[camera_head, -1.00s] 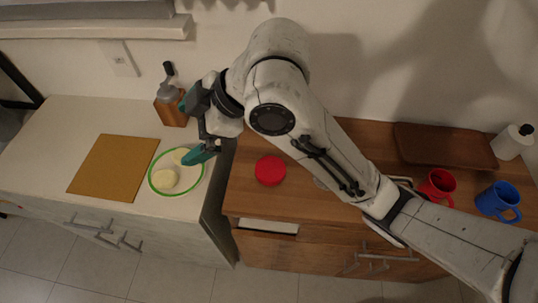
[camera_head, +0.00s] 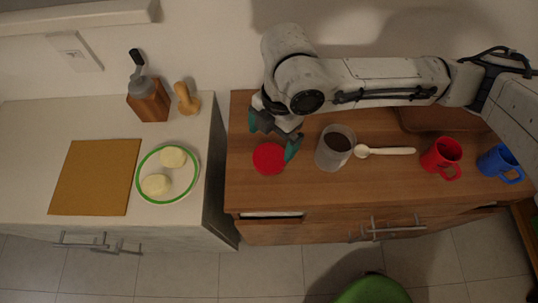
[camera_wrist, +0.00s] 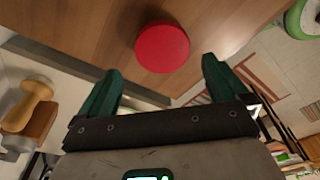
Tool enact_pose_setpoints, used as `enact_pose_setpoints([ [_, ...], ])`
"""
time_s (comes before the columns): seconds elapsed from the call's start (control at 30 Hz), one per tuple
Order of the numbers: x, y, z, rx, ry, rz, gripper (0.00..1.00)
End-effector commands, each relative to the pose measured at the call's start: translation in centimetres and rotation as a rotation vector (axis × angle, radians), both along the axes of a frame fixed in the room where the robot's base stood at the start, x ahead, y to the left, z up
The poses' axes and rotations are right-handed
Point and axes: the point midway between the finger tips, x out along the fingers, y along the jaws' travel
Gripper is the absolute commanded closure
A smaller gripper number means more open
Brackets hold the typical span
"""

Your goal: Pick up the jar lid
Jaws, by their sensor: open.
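The red round jar lid (camera_head: 268,158) lies flat on the wooden counter, near its left end. My gripper (camera_head: 272,138) is above the lid's back edge in the head view, with its teal fingers spread apart and nothing between them. In the wrist view the lid (camera_wrist: 162,48) lies ahead of the fingertips, roughly midway between the two teal fingers (camera_wrist: 160,75). I cannot tell the exact height of the fingers over the lid. A grey open jar (camera_head: 334,147) with dark contents stands to the right of the lid.
The white counter at left holds a green-rimmed plate (camera_head: 168,197), a cutting board (camera_head: 62,195) and a grinder (camera_head: 148,99). A gap separates the counters.

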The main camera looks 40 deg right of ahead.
Motion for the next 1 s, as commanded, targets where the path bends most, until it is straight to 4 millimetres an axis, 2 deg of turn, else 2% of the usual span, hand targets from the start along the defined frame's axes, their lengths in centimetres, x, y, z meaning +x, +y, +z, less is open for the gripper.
enact_pose_setpoints([
  [0.27,-0.2,0.4,-2.0,0.001,0.000,-0.001,0.00],
  [0.5,-0.5,0.9,-5.3,0.000,-0.001,-0.001,0.00],
  [0.6,-0.5,1.0,-6.1,0.000,-0.001,-0.001,0.00],
  [0.87,-0.5,1.0,-6.4,-0.001,-0.003,0.000,0.00],
  [1.0,-0.5,1.0,-6.3,-0.001,-0.002,0.000,0.13],
])
